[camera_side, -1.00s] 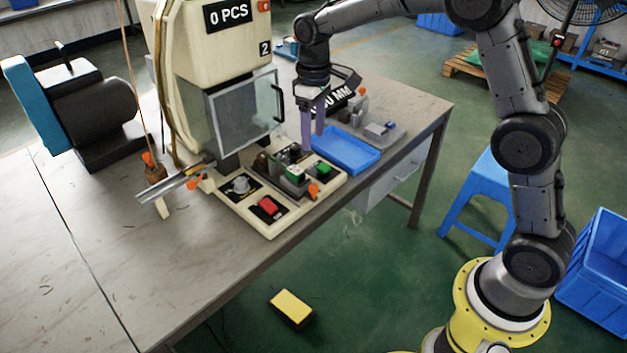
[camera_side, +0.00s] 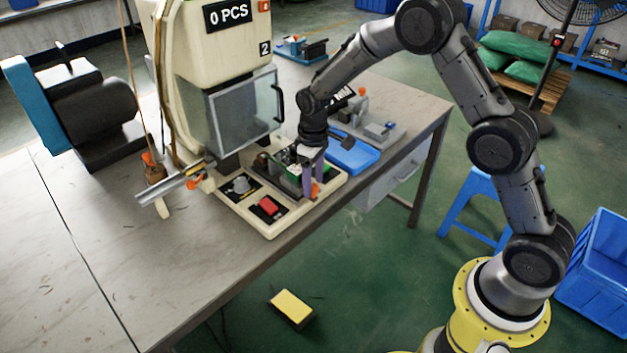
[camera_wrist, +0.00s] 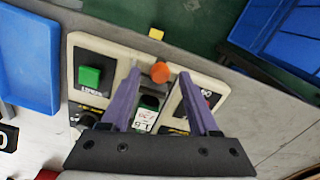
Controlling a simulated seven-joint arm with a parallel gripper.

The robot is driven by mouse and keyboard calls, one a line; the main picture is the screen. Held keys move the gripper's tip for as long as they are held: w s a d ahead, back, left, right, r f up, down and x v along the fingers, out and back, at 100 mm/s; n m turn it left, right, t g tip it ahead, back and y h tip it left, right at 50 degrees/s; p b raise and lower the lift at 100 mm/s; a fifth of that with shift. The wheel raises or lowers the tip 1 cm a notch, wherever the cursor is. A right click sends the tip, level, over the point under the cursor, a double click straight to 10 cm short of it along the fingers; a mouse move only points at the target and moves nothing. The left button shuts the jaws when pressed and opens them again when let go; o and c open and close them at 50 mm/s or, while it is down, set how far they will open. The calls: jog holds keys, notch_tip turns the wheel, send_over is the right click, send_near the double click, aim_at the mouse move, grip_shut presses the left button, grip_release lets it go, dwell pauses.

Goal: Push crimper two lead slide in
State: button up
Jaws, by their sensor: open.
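Crimper two (camera_side: 215,75) is the cream press marked "2" and "0 PCS" on the table, with a clear guard on its front. Its lead slide (camera_wrist: 147,115) seems to be the green and white labelled block on the base panel, with an orange knob (camera_wrist: 160,72) at its outer end. The knob also shows low beside the fingers in the side view (camera_side: 315,190). My gripper (camera_wrist: 160,76) is open and points down over the panel, its purple fingers on either side of the slide and knob. I cannot tell whether they touch. My gripper partly hides the slide in the side view.
A green button (camera_wrist: 90,76) lies left of the fingers in the wrist view. A red switch (camera_side: 268,206) is on the panel's near corner. A blue tray (camera_side: 362,157) and a grey fixture (camera_side: 378,130) stand to the right. The table's front left is clear.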

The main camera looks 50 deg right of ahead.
jog(key=shift+f, duration=0.2)
grip_shut()
jog(key=shift+w+r, duration=0.1)
dwell(1.3)
